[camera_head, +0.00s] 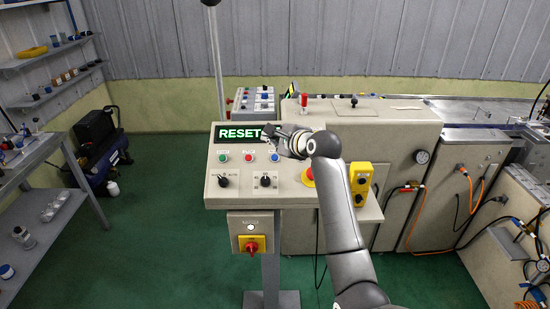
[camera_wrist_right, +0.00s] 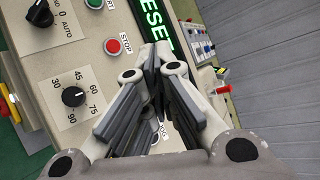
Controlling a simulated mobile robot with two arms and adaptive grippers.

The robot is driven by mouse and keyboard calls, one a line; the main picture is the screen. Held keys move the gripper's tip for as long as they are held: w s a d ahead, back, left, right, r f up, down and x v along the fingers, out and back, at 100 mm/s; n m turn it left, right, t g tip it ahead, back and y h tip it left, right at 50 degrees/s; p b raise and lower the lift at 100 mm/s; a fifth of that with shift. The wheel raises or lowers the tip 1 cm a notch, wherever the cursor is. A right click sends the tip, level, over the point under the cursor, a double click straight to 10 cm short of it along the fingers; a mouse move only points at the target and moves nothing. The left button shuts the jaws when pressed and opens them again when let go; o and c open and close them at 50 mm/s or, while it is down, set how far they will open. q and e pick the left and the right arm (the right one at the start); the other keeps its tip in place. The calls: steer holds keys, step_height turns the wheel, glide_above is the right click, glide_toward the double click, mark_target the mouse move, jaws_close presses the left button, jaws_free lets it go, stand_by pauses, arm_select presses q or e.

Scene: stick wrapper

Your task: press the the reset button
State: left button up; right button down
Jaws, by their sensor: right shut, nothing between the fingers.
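The beige control panel (camera_head: 215,182) has a dark display (camera_head: 238,133) reading RESET in green. Below it are a green button (camera_head: 223,156), a red button (camera_head: 249,156) and a blue button (camera_head: 274,156) in a row. My right gripper (camera_head: 270,132) is shut and empty, over the panel at the display's right end, just above the blue button in the picture. In the right wrist view my gripper (camera_wrist_right: 151,75) hides the blue button; the red button (camera_wrist_right: 117,45), labelled STOP, shows beside it. Contact with the panel cannot be told. My left gripper is not in view.
Two black knobs (camera_head: 265,180) sit lower on the panel. A red and yellow emergency stop (camera_head: 308,176) is partly behind my right arm. A yellow pendant box (camera_head: 361,178) is at the right. A red and yellow switch (camera_head: 252,245) is below. Machinery stands behind.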

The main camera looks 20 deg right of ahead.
mark_target(275, 158)
steer(key=w+f+b, duration=0.1)
steer(key=f+b, duration=0.1)
steer(key=w+f+b, duration=0.1)
steer(key=f+b, duration=0.1)
steer(key=b, duration=0.1)
steer(key=f+b, duration=0.2)
steer(key=shift+w+d+b, duration=0.35)
steer(key=shift+w, duration=0.05)
steer(key=shift+w+f, duration=0.25)
steer(key=shift+f, duration=0.05)
steer(key=shift+w+d+f, duration=0.15)
steer(key=shift+w+f, duration=0.2)
steer(key=shift+f, duration=0.25)
steer(key=shift+w+f, duration=0.1)
steer(key=shift+f, duration=0.05)
stand_by(0.4)
steer(key=shift+f, duration=0.15)
steer(key=shift+w, duration=0.1)
